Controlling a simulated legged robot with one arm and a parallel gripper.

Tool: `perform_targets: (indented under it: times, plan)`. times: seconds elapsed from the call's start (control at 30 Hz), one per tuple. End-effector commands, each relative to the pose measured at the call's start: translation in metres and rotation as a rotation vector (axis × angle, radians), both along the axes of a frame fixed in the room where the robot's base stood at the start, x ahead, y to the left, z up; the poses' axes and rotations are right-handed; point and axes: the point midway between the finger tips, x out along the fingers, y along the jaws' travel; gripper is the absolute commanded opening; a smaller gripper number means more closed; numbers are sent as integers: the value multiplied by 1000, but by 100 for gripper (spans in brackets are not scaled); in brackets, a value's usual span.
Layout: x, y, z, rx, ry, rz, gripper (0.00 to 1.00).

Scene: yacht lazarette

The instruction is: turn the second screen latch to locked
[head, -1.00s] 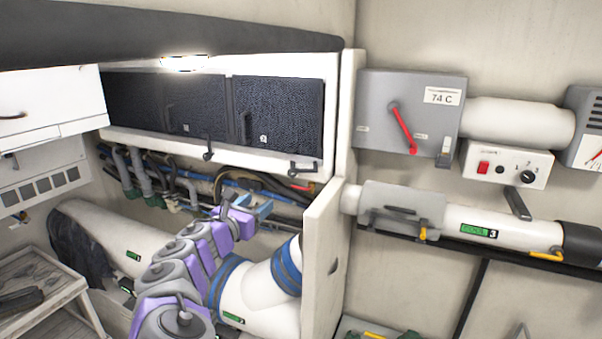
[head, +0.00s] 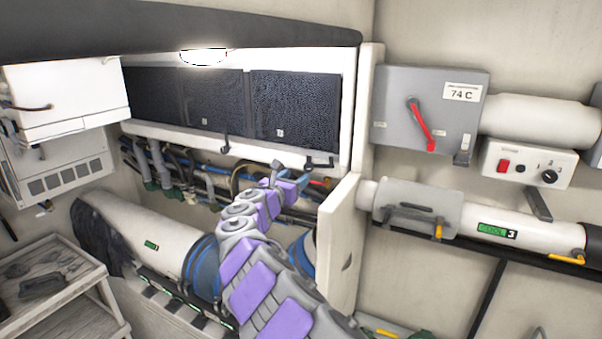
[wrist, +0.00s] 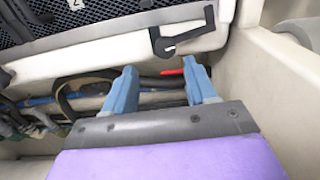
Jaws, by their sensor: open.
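Two dark mesh screens sit side by side in a white frame; the right screen (head: 295,105) carries a small label that reads 2 in the wrist view. Its dark latch (head: 319,163) is on the frame's lower edge, with its handle lying sideways; it also shows in the wrist view (wrist: 184,40). The left screen (head: 212,98) has its own latch (head: 225,146), which hangs down. My gripper (head: 290,175) is open and empty, just below and left of the right latch. In the wrist view, its blue fingers (wrist: 159,67) point up toward that latch, apart from it.
A white upright panel edge (head: 338,235) stands close on the right of my arm. Hoses and pipes (head: 185,180) run behind and below the gripper. A grey box with a red lever (head: 425,110) is on the right wall. A wooden shelf (head: 60,300) stands lower left.

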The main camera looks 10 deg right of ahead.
Motion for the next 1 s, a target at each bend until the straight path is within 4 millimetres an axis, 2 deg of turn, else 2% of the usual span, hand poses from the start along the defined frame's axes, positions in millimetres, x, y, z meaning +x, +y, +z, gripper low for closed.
perform_targets:
  times: [0.17,0.43,0.93,1.0]
  plan:
    - [16,-16,0,4,0,-4,57]
    - [32,-22,0,-1,1,-3,57]
    - [38,-29,1,-2,-2,-4,57]
    - [38,-29,1,-1,-2,-4,51]
